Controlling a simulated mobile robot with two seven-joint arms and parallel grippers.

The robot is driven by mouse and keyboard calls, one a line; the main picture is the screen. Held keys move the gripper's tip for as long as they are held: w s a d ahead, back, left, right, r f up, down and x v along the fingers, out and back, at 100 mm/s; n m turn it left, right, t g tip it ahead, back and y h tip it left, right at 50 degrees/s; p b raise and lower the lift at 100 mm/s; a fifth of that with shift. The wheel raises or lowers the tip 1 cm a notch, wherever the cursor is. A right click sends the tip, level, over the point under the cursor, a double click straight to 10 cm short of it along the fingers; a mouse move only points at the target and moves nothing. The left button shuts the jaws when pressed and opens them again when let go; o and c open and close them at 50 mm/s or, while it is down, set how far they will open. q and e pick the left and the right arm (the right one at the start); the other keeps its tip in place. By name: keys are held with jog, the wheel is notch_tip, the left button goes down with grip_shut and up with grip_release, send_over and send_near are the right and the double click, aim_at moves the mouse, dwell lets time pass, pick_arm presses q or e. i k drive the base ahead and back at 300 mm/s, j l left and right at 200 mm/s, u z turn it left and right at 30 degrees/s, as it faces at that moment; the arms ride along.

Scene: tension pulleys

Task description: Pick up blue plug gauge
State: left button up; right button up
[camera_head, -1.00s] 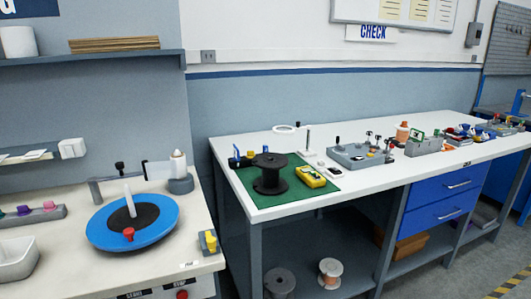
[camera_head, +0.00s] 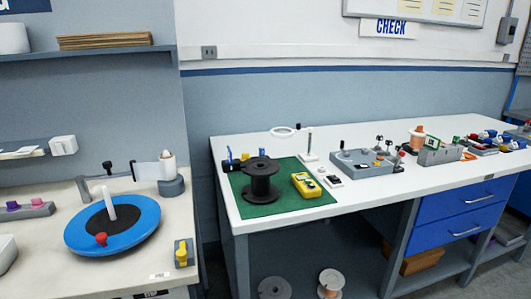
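No blue plug gauge can be told for certain at this size. Small blue pieces (camera_head: 489,135) also show among red and grey items at the far right of the long bench. Neither of my grippers is in view.
The white bench (camera_head: 330,205) carries the green mat (camera_head: 286,205), a yellow meter (camera_head: 306,185), a magnifier (camera_head: 284,132) and a grey box (camera_head: 361,163). A left bench (camera_head: 110,275) holds a blue disc (camera_head: 140,230). Spools and drawers (camera_head: 465,210) are below.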

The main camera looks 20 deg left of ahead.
aim_at(261, 150)
jog(key=i+l+u, duration=0.1)
jog(key=i+l, duration=0.15)
jog(key=i+l+u, duration=0.1)
jog(key=i+l, duration=0.15)
jog(key=l, duration=0.2)
jog(key=i+l+u, duration=0.1)
jog(key=l, duration=0.25)
jog(key=i+l+u, duration=0.1)
jog(key=i+l, duration=0.2)
jog(key=l, duration=0.1)
